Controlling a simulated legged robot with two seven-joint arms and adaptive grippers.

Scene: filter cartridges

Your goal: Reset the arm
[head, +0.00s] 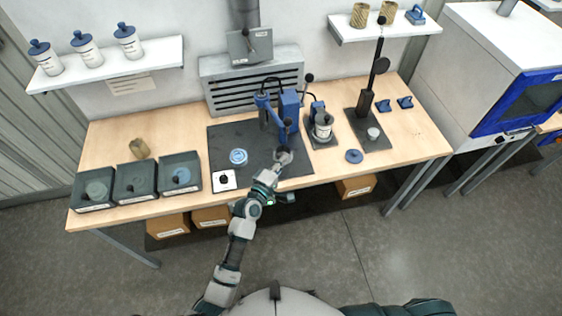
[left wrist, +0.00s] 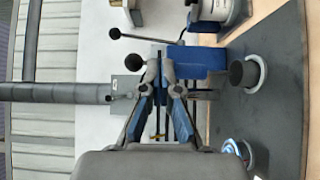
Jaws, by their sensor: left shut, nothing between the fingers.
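My left arm reaches up from the bottom of the head view, and its gripper (head: 282,158) is over the front edge of the workbench, in front of the blue press (head: 289,107). In the left wrist view its two fingers (left wrist: 163,62) meet at the tips, with nothing between them. The blue press (left wrist: 202,62) shows behind and beside the fingertips there. I cannot tell how far the fingers are from the press. My right gripper is not in view.
A dark mat (head: 222,136) lies under the press, with a blue-and-white round part (head: 238,157) on it. Several dark trays (head: 135,196) stand at the left. A black stand (head: 366,100) and a blue disc (head: 354,156) are to the right.

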